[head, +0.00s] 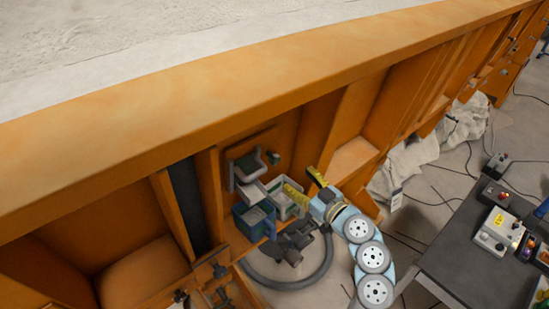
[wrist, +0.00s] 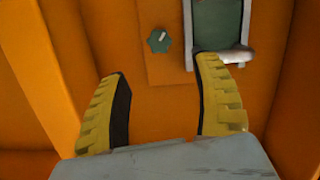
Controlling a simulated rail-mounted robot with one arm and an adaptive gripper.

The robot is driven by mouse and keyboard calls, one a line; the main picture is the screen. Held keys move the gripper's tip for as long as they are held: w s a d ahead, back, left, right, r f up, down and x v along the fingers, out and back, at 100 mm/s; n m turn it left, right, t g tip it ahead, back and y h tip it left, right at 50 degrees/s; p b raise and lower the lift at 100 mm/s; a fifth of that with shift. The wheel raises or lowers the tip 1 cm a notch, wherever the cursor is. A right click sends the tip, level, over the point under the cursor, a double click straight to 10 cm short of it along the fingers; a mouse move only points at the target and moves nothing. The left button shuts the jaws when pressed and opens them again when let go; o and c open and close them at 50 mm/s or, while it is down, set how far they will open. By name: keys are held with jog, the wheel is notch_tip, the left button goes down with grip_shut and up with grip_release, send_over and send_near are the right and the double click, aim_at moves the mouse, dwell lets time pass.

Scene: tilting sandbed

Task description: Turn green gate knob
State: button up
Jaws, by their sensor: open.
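The green gate knob (wrist: 159,40) is a small round scalloped knob with a pale pointer mark, set on an orange panel at the top middle of the wrist view. In the head view the knob (head: 274,158) is a small green spot right of the grey-framed gate. The green gate (wrist: 218,22) with its grey frame is just right of the knob in the wrist view. My gripper (wrist: 160,65) is open and empty, its two yellow fingers spread below the knob and not touching it. In the head view my gripper (head: 303,184) is in front of the orange recess.
Orange posts and walls enclose the recess. A hose (head: 300,283) curves below. A dark table (head: 478,258) with control boxes stands at the right.

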aim_at(277, 160)
jog(key=x, duration=0.9)
jog(key=shift+w+a+r+p, duration=0.1)
jog(key=shift+r+p, duration=0.05)
jog(key=shift+p, duration=0.25)
jog(key=shift+x, duration=1)
grip_shut()
